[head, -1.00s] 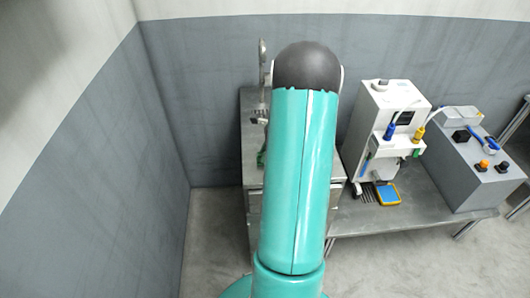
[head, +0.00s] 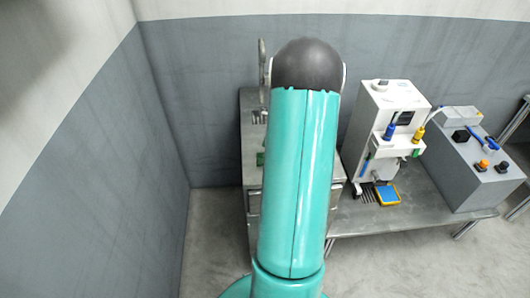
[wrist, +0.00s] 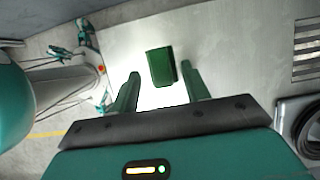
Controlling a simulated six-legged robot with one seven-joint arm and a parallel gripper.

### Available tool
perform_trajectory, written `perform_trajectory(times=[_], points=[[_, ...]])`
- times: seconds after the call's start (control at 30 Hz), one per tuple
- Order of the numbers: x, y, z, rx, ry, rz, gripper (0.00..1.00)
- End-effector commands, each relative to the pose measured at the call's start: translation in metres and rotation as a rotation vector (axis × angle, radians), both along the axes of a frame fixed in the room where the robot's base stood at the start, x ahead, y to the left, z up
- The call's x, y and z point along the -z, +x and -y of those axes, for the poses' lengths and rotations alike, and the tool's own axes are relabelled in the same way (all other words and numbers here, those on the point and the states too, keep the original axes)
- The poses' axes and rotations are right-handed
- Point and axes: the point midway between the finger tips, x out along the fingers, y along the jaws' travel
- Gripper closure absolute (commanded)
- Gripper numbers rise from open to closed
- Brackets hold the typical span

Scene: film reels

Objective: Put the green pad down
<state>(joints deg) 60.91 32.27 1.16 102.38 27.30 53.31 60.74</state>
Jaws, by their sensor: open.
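The green pad (wrist: 160,67) is a small dark green block lying on a pale metal surface (wrist: 218,50) in the wrist view. My gripper (wrist: 160,75) is open, with one green finger on each side of the pad's near end and visible gaps between. In the head view a small bit of green (head: 260,159) shows at the left edge of my arm, on the metal cabinet top (head: 250,180). My arm hides most of that top and my gripper there.
A white machine (head: 385,130) with blue and yellow parts stands on the metal table (head: 350,218) at right, beside a grey control box (head: 470,160). A slotted vent (wrist: 306,48) and a dark coil (wrist: 300,125) show at right in the wrist view.

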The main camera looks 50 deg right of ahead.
Motion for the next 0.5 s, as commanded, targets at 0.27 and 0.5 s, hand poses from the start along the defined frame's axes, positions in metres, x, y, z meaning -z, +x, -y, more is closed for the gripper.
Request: perform_trajectory(times=[0.27, 0.5], points=[[-0.058, -0.017, 0.016, 0.002, -0.003, 0.002, 0.53], [-0.082, -0.026, 0.023, 0.001, 0.000, 0.000, 0.53]])
